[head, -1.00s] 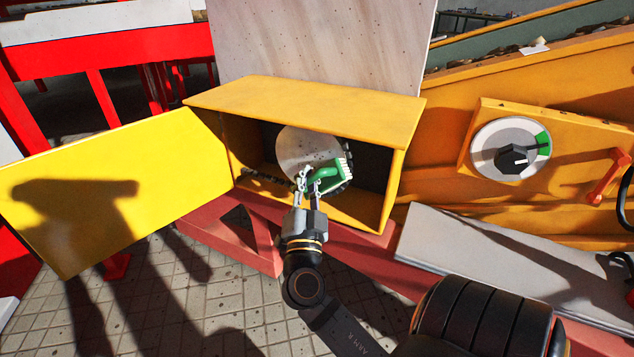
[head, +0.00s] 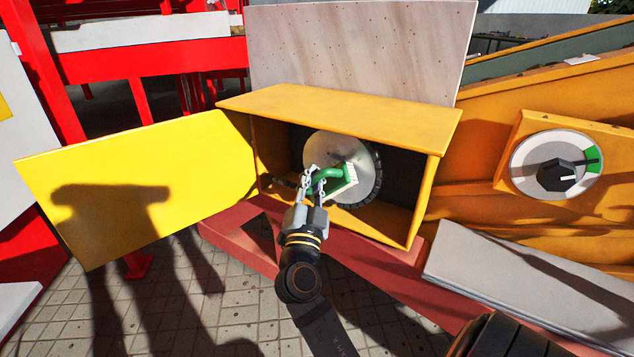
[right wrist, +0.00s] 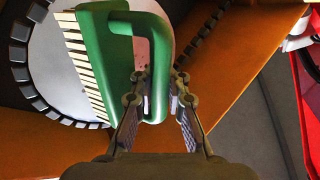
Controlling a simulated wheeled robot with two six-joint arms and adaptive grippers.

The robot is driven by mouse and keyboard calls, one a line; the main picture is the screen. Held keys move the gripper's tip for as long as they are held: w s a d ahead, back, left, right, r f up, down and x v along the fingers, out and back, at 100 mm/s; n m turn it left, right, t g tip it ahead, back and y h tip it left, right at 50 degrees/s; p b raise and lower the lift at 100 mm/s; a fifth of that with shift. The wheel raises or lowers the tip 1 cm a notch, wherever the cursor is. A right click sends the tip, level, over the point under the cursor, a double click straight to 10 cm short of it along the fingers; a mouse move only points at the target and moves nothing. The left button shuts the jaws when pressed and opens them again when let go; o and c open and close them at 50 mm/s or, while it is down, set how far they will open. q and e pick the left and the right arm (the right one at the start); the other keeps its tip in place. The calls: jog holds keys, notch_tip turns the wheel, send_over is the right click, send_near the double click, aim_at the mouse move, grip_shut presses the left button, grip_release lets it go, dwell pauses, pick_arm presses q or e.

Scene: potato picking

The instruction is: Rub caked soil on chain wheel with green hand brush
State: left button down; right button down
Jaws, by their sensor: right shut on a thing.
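My right gripper (head: 315,186) is shut on the handle of the green hand brush (head: 334,176) inside the open yellow housing. The right wrist view shows the green brush (right wrist: 108,60) with pale bristles pointing left, its handle between the fingers of my gripper (right wrist: 160,95). The chain wheel (head: 368,180) is a grey disc with dark links around its rim, behind the brush. It also shows in the right wrist view (right wrist: 48,62). The bristles overlap the disc in view; whether they touch it I cannot tell. Dark specks show on the disc. My left gripper is not in view.
The yellow housing (head: 340,106) frames the wheel with a top, side and lower edges. Its yellow door (head: 140,180) stands open on the left. A dial (head: 556,165) is at the right, above a grey ledge (head: 530,290). Tiled floor lies below.

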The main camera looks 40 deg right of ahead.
jog(key=w+b, duration=0.1)
jog(key=w+a+b, duration=0.1)
jog(key=shift+w+f, duration=0.2)
jog(key=shift+w, duration=0.2)
jog(key=shift+w+r, duration=0.15)
jog(key=shift+w, duration=0.25)
jog(key=shift+r+p, duration=0.3)
jog(key=shift+r, duration=0.75)
jog(key=shift+s+d+f, duration=0.1)
jog(key=shift+s, duration=0.3)
jog(key=shift+s+d+b, duration=0.25)
jog(key=shift+s+b, duration=0.1)
jog(key=shift+s, duration=0.45)
jog(key=shift+s+d+b, duration=0.2)
jog(key=shift+s+b, duration=0.1)
jog(key=shift+s, duration=0.45)
